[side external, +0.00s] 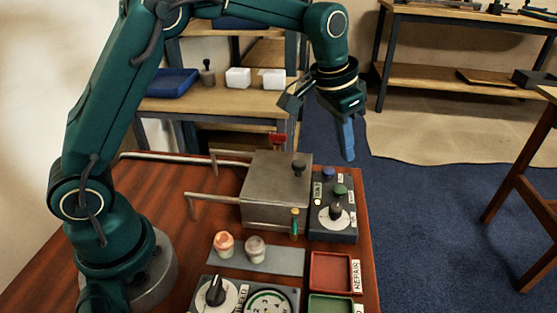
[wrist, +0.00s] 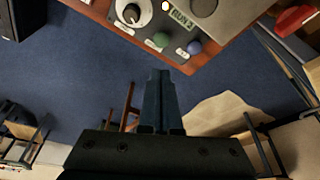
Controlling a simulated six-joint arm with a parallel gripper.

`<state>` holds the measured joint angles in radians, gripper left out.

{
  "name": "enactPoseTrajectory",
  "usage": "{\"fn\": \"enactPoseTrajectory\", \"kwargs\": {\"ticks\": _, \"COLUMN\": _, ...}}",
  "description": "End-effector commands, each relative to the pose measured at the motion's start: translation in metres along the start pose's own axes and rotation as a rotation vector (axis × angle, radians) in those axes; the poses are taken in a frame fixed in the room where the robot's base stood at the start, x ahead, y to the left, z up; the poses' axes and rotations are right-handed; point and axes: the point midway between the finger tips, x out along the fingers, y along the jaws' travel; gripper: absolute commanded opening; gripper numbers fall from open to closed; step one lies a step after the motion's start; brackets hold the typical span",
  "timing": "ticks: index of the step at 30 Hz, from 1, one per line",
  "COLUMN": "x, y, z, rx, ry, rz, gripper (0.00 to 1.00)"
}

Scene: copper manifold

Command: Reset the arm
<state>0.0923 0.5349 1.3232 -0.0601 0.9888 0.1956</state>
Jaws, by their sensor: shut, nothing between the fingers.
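My gripper (side external: 347,153) hangs in the air above and beyond the right edge of the wooden bench, with its fingers pointing down. It is shut and empty, apart from everything on the bench. In the wrist view the two dark fingers (wrist: 160,85) lie together over the blue floor. The grey metal box (side external: 275,190) with a black knob sits on the bench, with pipes entering from its left. The control panel (side external: 335,205) with a dial and blue and green buttons stands beside it. It also shows at the top of the wrist view (wrist: 155,25).
A red tray (side external: 330,273) and a green tray (side external: 330,305) lie at the front right. Two small cups (side external: 224,244) stand on a grey strip (side external: 275,260). A gauge panel (side external: 245,296) is at the front.

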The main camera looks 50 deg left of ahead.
Motion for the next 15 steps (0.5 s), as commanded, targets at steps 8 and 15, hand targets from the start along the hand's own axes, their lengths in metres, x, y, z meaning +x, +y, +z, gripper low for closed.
{"fn": "enactPoseTrajectory", "kwargs": {"ticks": 8, "x": -0.005, "y": 0.0, "z": -0.001, "rx": 0.0, "ry": 0.0, "rz": 0.0, "gripper": 0.0}}
{"fn": "enactPoseTrajectory", "kwargs": {"ticks": 15, "x": -0.018, "y": -0.002, "z": -0.006, "rx": -0.004, "ry": 0.035, "rz": -0.008, "gripper": 0.0}}
